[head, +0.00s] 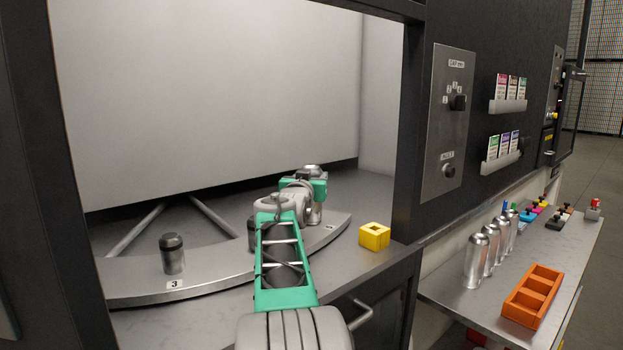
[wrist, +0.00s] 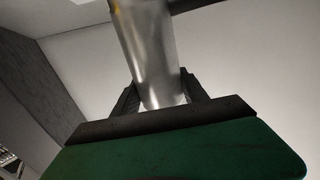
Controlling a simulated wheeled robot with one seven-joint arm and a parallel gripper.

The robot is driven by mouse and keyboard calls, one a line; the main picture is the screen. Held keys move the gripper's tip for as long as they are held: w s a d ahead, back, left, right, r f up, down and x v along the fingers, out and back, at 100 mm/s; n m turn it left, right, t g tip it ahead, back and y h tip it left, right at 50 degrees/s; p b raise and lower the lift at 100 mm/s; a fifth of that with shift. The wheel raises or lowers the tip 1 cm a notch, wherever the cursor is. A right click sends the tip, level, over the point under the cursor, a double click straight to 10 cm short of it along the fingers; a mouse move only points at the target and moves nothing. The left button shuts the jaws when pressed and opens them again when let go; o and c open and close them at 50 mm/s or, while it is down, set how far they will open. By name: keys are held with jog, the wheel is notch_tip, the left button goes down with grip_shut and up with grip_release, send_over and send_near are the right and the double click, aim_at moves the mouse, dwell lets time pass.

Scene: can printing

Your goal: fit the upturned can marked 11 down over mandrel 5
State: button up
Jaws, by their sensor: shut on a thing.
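My gripper (head: 316,190) is at the right end of the curved mandrel plate, shut on a bare silver can. The can (wrist: 147,45) shows large between the two dark fingers in the wrist view. In the head view only its shiny top (head: 313,169) shows clearly above the green gripper body. A grey cylinder part shows just below the gripper, near the plate's right end. I cannot tell whether it is the can or mandrel 5. The plate label there is too small to read. The can's mark is not visible, nor is its fit over the mandrel.
A mandrel with a dark top (head: 172,254) stands at label 3. Another mandrel (head: 251,234) is partly hidden by my arm. A yellow block (head: 374,236) sits right of the plate (head: 120,290). Several cans (head: 475,262) and an orange tray (head: 531,295) are on the right table.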

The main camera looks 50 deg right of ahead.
jog(key=shift+f+b, duration=0.3)
jog(key=shift+f, duration=0.1)
jog(key=o, duration=1.4)
jog(key=shift+r, duration=0.1)
jog(key=b+v, duration=0.1)
jog(key=v, duration=0.6)
jog(key=shift+s+a, duration=0.25)
jog(key=shift+a, duration=0.1)
